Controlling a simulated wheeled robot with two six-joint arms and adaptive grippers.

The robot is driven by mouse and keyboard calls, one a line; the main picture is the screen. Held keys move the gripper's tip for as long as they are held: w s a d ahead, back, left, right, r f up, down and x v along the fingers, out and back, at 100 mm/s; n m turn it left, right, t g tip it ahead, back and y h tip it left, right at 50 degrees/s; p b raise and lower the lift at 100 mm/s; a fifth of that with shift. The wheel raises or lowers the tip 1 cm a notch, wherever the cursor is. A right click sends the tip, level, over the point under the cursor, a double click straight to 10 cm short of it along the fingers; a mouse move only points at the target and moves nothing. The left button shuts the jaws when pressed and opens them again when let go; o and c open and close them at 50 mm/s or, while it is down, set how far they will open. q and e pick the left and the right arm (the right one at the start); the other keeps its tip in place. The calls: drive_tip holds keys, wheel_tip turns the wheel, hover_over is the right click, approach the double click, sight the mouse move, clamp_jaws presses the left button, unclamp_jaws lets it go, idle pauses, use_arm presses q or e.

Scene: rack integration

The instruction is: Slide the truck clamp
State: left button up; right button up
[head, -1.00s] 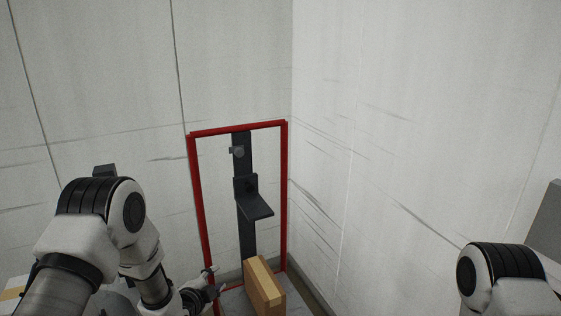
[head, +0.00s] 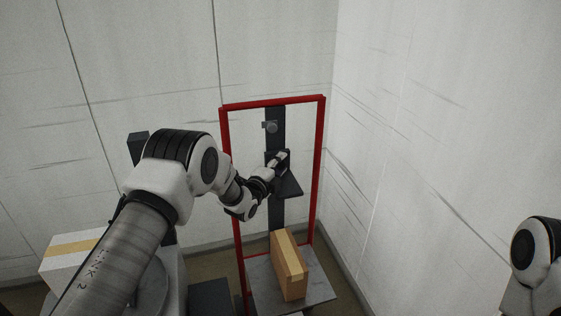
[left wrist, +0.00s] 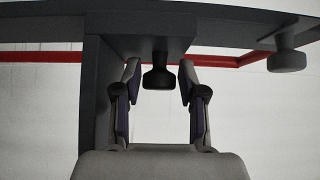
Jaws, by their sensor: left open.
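The truck clamp (head: 291,188) is a dark bracket with a flat plate, on a dark upright rail (head: 277,210) inside a red frame (head: 318,170). My left gripper (head: 282,157) is at the bracket's upper part and hides some of it. In the left wrist view the clamp (left wrist: 140,46) lies across the rail (left wrist: 60,24). A dark knob (left wrist: 158,75) on it sits between the open fingers of my left gripper (left wrist: 158,78), with a gap on each side. A second knob (left wrist: 287,58) is to the right; it is higher up the rail in the head view (head: 271,127). My right gripper is out of view.
A cardboard box (head: 287,262) stands on the grey platform (head: 315,288) below the clamp. Another taped box (head: 65,255) is at the lower left. White walls meet in a corner close behind and right of the frame.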

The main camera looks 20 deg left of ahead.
use_arm(q)
drive_tip(key=shift+w+d, duration=0.2)
clamp_jaws()
wheel_tip(320, 180, down, 24)
drive_tip(key=b, duration=2)
drive_tip(key=shift+f, duration=0.15)
unclamp_jaws()
drive_tip(key=shift+a, duration=0.1)
drive_tip(key=shift+s+a, duration=0.1)
drive_tip(key=shift+s, duration=0.1)
